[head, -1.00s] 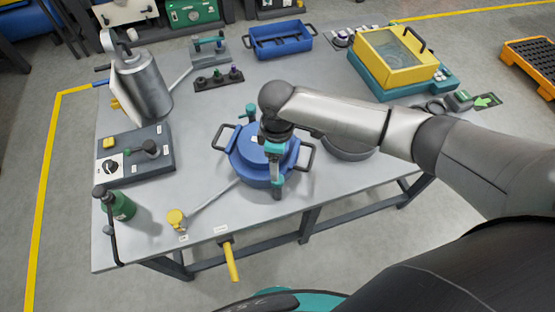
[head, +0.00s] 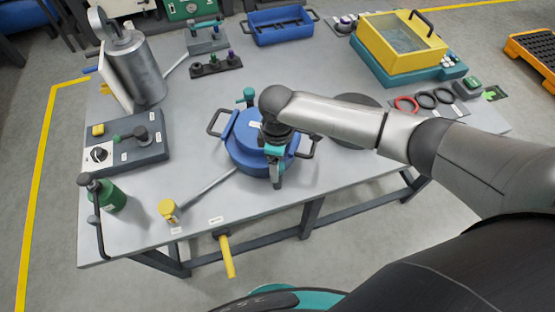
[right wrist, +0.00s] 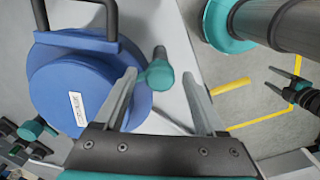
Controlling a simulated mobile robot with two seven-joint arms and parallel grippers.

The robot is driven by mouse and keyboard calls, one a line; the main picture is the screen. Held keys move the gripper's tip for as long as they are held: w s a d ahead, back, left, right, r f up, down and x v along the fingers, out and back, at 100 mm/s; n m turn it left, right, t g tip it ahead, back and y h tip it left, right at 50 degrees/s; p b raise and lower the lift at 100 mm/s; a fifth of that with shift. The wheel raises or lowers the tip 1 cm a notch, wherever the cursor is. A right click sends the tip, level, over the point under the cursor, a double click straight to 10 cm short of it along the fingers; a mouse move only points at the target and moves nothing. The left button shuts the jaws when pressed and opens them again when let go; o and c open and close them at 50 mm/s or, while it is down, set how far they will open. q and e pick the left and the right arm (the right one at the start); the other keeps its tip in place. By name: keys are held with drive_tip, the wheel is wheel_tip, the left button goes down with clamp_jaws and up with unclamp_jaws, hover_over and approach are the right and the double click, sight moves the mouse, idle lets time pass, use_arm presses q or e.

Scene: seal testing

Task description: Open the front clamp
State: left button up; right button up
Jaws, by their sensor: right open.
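The blue round vessel (head: 243,148) with a lid and black side handles stands on the grey table (head: 330,190). Its rear clamp (head: 247,95) has a teal handle. My right gripper (head: 276,184) points down at the vessel's front side and hides most of the front clamp in the head view. In the right wrist view the vessel (right wrist: 85,90) is at left, and the front clamp's teal knob (right wrist: 158,74) shows between the open fingers, with no clear grip on it. My left gripper (right wrist: 268,78) shows small at the right wrist view's edge, fingers apart.
A yellow-handled lever (head: 228,258) sticks out at the front edge. A green bottle (head: 112,197), a control box (head: 125,150) and a metal cylinder (head: 146,75) stand at left. A yellow-teal tank (head: 400,50) and several rings (head: 425,100) are at right.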

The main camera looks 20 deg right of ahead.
drive_tip(key=n, duration=0.3)
drive_tip(key=shift+n+p, duration=0.35)
drive_tip(key=shift+n, duration=0.05)
drive_tip(key=n, duration=0.4)
drive_tip(key=shift+c, duration=0.4)
clamp_jaws()
idle(0.7)
